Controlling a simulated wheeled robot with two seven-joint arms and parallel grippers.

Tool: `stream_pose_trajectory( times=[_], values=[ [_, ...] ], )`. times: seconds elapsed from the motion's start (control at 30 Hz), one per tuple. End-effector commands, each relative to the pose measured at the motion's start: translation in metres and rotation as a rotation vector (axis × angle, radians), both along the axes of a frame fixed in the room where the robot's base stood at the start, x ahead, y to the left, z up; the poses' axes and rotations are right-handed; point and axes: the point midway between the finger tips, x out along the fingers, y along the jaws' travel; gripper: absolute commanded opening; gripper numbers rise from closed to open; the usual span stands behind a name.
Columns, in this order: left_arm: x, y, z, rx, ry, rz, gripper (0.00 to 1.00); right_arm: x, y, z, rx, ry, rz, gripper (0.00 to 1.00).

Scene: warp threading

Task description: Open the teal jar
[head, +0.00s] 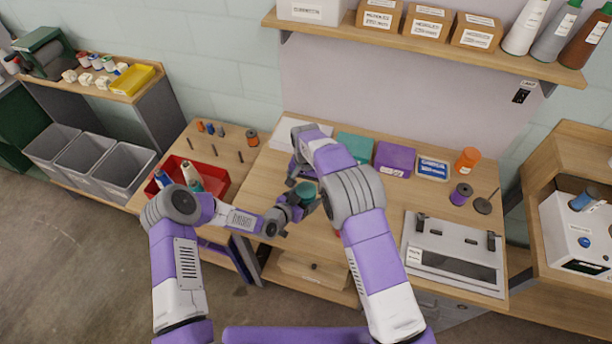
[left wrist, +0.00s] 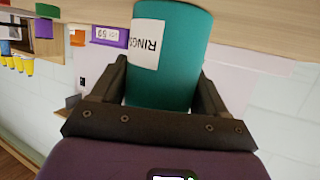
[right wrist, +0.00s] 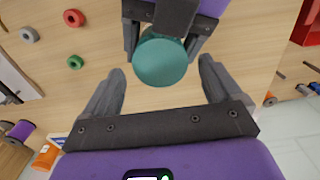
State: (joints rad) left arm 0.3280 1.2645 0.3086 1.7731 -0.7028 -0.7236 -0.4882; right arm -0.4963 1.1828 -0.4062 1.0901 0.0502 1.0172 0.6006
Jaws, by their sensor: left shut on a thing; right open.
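The teal jar (head: 307,190) is near the middle of the workbench, between my two arms. In the left wrist view the jar (left wrist: 175,60) shows a white label with "RING" letters, and my left gripper (left wrist: 157,88) is shut around its body. In the right wrist view I see the round teal top of the jar (right wrist: 160,62). My right gripper (right wrist: 162,85) is open, with its fingers on either side of and short of the jar top, apart from it. My right arm hides part of the bench around the jar in the head view.
A red tray (head: 212,170) with spools is left of the jar. A teal box (head: 354,147), a purple box (head: 395,158) and a blue-white box (head: 432,168) stand at the back. A grey-white device (head: 453,250) sits at the right. Small rings (right wrist: 74,18) lie on the bench.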

Motion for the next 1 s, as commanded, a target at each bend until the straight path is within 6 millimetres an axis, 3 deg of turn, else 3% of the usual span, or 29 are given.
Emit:
stream_pose_trajectory(
  times=[0.2, 0.47, 0.87, 1.0],
  values=[
    [0.0, 0.0, 0.0, 0.0, 0.0, 0.0, 0.0, 0.0, 0.0, -0.017, 0.0, -0.001, 0.001, 0.92],
    [0.0, 0.0, 0.0, 0.0, 0.0, 0.0, 0.0, 0.0, 0.0, -0.019, 0.0, -0.001, 0.002, 0.92],
    [0.0, 0.0, 0.0, 0.0, 0.0, 0.001, 0.0, 0.0, 0.0, -0.018, 0.0, -0.001, 0.002, 0.34],
    [0.0, 0.0, 0.0, 0.0, 0.0, 0.001, 0.0, 0.0, 0.0, -0.018, 0.001, 0.0, 0.069, 0.34]
  ],
)
